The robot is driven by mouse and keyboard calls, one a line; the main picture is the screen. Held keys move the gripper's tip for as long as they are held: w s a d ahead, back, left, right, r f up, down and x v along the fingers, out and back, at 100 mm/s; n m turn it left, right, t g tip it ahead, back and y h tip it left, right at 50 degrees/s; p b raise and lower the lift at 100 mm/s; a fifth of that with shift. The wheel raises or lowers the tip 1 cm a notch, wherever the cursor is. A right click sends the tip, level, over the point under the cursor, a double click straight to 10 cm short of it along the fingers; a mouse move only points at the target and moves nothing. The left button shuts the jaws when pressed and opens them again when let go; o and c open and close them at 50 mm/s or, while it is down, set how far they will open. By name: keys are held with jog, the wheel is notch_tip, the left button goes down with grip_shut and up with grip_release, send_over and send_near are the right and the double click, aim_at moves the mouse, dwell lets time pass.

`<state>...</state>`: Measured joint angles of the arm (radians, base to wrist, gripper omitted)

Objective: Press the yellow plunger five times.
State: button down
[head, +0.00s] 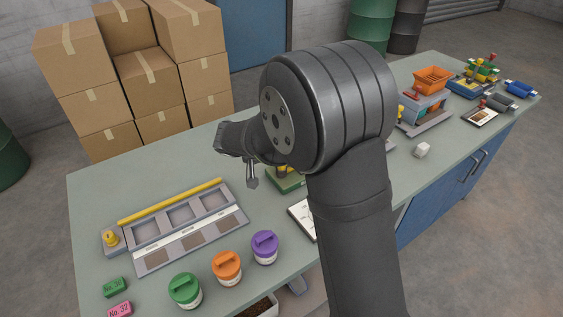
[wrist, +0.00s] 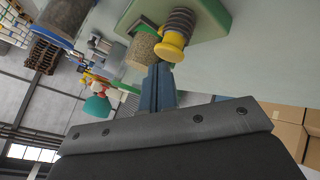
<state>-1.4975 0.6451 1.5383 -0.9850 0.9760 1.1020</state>
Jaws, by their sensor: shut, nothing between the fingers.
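The yellow plunger (wrist: 172,48) shows in the wrist view as a yellow cap on a dark coiled spring, standing on a green base (wrist: 214,18). In the head view the green base (head: 287,184) is partly hidden behind my arm, with a bit of yellow on it. My gripper (head: 252,183) is shut and empty, beside the base in the head view. In the wrist view my shut fingertips (wrist: 158,72) are close to the plunger's cap. I cannot tell whether they touch it. A tan cylinder (wrist: 142,50) stands beside the plunger.
A grey tray (head: 243,219) with compartments and a yellow bar lies at the left, with a small yellow knob (head: 110,238) beside it. Green, orange (head: 227,268) and purple lidded jars stand in front. An orange hopper machine (head: 432,80) stands right. The bench's back left is clear.

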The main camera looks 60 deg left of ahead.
jog(key=shift+f, duration=0.7)
dwell(0.6)
jog(key=shift+r, duration=1.15)
jog(key=shift+r, duration=2.5)
jog(key=shift+f, duration=0.2)
notch_tip(320, 180, up, 4)
jog(key=shift+r, duration=0.1)
